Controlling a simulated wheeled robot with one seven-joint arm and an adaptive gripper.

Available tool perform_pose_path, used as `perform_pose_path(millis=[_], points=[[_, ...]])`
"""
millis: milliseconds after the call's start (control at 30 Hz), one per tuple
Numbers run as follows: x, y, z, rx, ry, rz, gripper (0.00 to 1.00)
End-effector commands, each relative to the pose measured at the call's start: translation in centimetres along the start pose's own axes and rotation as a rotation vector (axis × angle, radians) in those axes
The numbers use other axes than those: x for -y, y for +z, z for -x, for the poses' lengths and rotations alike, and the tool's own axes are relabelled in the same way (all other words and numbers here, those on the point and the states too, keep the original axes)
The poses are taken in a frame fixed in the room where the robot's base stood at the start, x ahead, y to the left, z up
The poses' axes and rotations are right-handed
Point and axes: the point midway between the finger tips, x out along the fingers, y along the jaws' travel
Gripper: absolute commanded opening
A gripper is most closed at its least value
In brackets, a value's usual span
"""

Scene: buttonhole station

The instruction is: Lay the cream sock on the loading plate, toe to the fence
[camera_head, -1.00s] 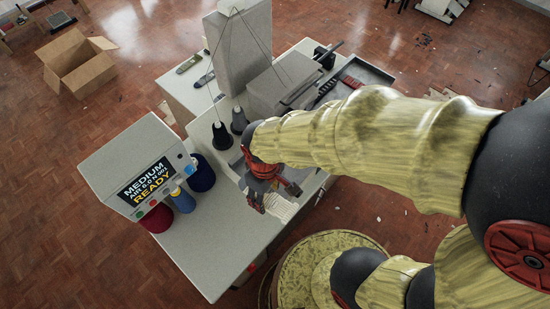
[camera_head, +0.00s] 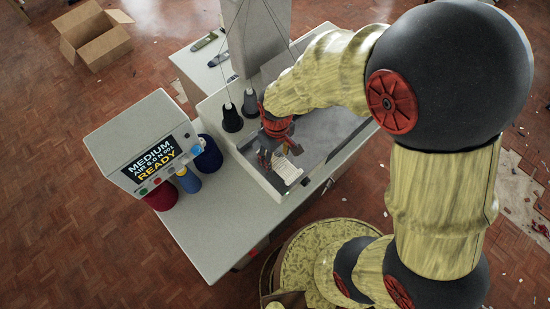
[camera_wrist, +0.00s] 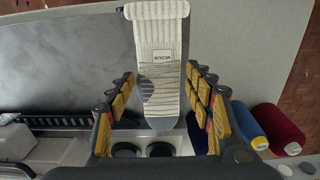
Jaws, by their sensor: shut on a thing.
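My gripper (camera_head: 272,160) is shut on the sock. In the head view the sock (camera_head: 286,168) shows just below the gripper, partly hidden by it. The grey loading plate (camera_head: 318,130) spreads right of the gripper and also fills the wrist view's left (camera_wrist: 65,75). I cannot tell whether sock and plate touch. I cannot clearly make out the fence.
Dark thread cones (camera_head: 231,118) stand just left of my gripper. Blue spools (camera_head: 208,155) and a red spool (camera_head: 160,196) stand by the display box (camera_head: 145,150), which reads MEDIUM, READY. A tall grey machine column (camera_head: 255,35) rises behind. The front left table top (camera_head: 215,230) is clear.

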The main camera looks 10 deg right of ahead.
Motion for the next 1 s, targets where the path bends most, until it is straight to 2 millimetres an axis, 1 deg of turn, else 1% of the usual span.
perform_pose_path(millis=[33,100,200,367,500,600,867,1000], points=[[-0.4,-0.5,-0.9,0.002,-0.001,-0.002,0.35],[-0.7,-1.0,-1.6,0.001,0.000,-0.001,0.35],[-1.0,-1.5,-2.2,-0.001,0.000,0.000,0.35],[-1.3,-2.0,-2.9,0.001,0.000,0.000,0.35],[-1.4,-2.0,-4.9,0.003,-0.001,0.001,0.35],[-1.4,-2.1,-5.9,0.000,0.000,0.001,0.35],[-1.4,-2.1,-6.0,-0.002,0.000,0.000,0.35],[-1.4,-2.1,-6.4,-0.001,0.000,0.000,0.35]])
